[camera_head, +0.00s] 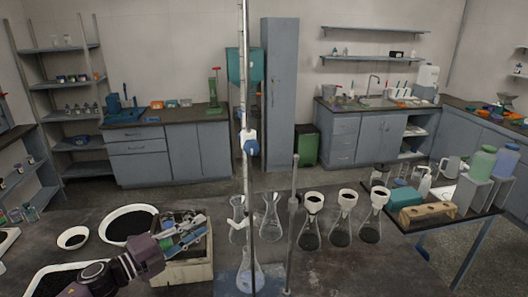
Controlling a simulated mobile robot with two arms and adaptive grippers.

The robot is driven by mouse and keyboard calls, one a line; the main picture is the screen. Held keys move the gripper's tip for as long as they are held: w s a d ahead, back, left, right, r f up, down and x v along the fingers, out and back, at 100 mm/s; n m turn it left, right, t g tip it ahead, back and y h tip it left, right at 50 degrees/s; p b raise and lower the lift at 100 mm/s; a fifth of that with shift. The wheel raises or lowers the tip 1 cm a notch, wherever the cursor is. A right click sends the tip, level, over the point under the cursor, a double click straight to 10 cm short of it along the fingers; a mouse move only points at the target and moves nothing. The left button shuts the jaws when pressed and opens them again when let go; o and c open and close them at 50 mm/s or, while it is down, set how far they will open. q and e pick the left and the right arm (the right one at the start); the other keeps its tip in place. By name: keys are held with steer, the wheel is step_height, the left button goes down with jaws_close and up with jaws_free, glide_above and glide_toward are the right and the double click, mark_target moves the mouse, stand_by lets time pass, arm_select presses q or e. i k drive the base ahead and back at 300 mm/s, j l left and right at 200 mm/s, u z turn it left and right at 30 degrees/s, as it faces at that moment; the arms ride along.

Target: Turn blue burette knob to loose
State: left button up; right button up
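The blue burette knob (252,148) sits on a white stopcock body on the tall, thin burette (244,70), in the middle of the view. The burette stands upright above a clear conical flask (249,277) at the table's front edge. My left gripper (199,233) reaches in from the lower left. It is over the wooden box, left of the burette and lower in the picture than the knob, well apart from it. Its fingers look spread with nothing clearly between them. My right gripper is not in view. The knob's exact turn angle is too small to tell.
A wooden box (184,272) with tools is under my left gripper. Bowls of dark grains (128,224) lie left. A metal rod (294,215) stands right of the burette. Clear flasks (270,222) and several funnel-topped flasks (340,232) stand nearby on the dark table (400,275).

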mark_target(251, 147)
steer(key=k, duration=1.5)
